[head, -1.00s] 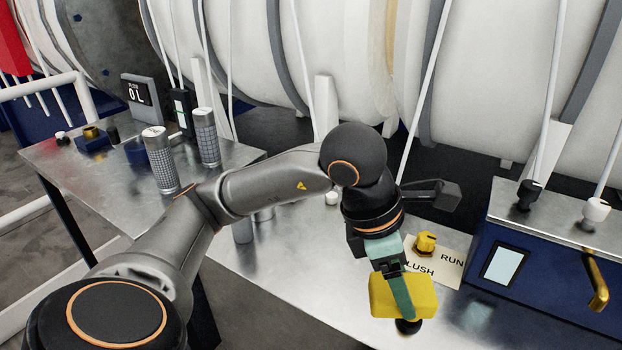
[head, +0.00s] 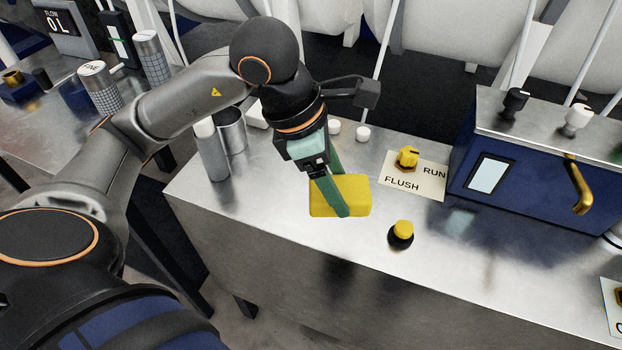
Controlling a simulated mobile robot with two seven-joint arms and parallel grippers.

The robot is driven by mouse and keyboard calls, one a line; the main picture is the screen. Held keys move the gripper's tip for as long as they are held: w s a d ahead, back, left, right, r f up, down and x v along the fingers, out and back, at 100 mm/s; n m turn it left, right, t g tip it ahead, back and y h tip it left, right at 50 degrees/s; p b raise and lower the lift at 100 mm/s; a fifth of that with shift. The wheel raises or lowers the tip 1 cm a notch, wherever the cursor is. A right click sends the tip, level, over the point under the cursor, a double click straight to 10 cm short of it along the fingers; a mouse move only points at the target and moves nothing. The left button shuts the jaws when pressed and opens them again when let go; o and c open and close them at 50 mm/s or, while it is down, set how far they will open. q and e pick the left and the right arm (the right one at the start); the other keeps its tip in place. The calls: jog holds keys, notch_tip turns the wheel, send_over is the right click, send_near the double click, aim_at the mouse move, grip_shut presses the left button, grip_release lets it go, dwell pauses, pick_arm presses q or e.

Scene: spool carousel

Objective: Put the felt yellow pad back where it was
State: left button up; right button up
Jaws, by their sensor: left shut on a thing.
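The yellow felt pad (head: 353,194) is a soft-edged block in the middle of the head view. My left gripper (head: 338,205) is shut on it, with green fingers across the pad. The pad appears held over the front part of the steel bench (head: 270,215), left of the yellow-topped black button. I cannot tell whether its underside touches the bench. The place where the pad was before is not marked in view. My right gripper is not in view.
A yellow-topped button (head: 402,232) and a FLUSH/RUN knob plate (head: 425,185) are right of the pad. A blue box (head: 520,180) with a brass handle stands farther right. A grey cylinder (head: 212,152) and a metal cup (head: 231,131) stand left. Bare bench lies around the pad.

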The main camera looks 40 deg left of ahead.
pick_arm(q)
jog(key=w+a+f, duration=0.4)
jog(key=a+f, duration=0.1)
jog(key=w+a+f, duration=0.1)
jog(key=a+f, duration=0.1)
jog(key=shift+w+a+f, duration=0.25)
jog(key=shift+w+a, duration=0.1)
jog(key=shift+w, duration=0.05)
jog(key=shift+w+a+f, duration=0.15)
jog(key=shift+a+f, duration=0.05)
jog(key=shift+f, duration=0.05)
notch_tip(320, 180, down, 2)
jog(key=shift+a+f, duration=0.15)
jog(key=shift+f, duration=0.1)
jog(key=shift+w+f+b, duration=0.1)
jog(key=shift+f+b, duration=0.2)
jog(key=shift+f, duration=0.45)
jog(key=o, duration=1.2)
jog(key=shift+r, duration=0.1)
jog(key=shift+o, duration=0.2)
